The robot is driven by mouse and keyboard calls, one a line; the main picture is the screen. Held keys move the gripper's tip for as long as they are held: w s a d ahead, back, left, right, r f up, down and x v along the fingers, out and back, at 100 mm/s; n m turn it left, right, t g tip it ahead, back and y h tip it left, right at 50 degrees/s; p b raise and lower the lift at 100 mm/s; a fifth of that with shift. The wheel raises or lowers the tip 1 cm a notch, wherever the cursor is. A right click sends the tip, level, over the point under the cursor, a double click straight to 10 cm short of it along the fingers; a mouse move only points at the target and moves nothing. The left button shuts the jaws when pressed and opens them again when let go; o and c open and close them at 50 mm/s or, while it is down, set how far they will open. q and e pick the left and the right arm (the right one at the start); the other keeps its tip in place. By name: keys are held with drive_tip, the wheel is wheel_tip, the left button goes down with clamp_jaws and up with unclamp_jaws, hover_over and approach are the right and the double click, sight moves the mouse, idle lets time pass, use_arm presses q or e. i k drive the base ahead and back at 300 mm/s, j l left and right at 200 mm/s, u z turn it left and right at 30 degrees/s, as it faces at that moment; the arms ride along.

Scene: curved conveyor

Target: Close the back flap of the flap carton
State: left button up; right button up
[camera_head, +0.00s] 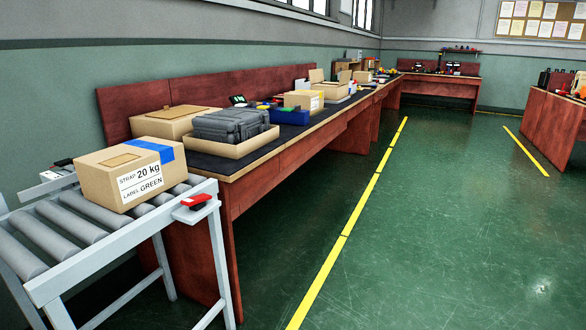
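A small cardboard carton (333,92) with flaps standing up is on the long bench, about midway along it. It looks like the flap carton. One raised flap (316,76) shows at its left and another (344,76) at its right; which of them is the back flap I cannot tell from here. The carton is far off and small, and its inside is hidden. Neither of my grippers is in view.
A roller conveyor (98,240) at the left holds a labelled box (128,175). The red-brown bench (270,165) carries a grey case (232,124) in a shallow box, a blue bin (290,117) and another carton (304,100). The green floor (430,220) is clear.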

sight(316, 76)
drive_tip(key=i+l+z, duration=0.35)
drive_tip(key=i, duration=0.2)
drive_tip(key=i+l+z, duration=0.3)
drive_tip(key=i, duration=0.25)
drive_tip(key=i+z, duration=0.35)
drive_tip(key=i, duration=0.25)
drive_tip(key=i+u, duration=0.2)
drive_tip(key=i, duration=0.3)
drive_tip(key=i+l+u, duration=0.15)
drive_tip(key=i, duration=0.3)
drive_tip(key=i+l+u, duration=0.2)
drive_tip(key=i, duration=0.3)
drive_tip(key=i+l+u, duration=0.2)
drive_tip(key=i, duration=0.25)
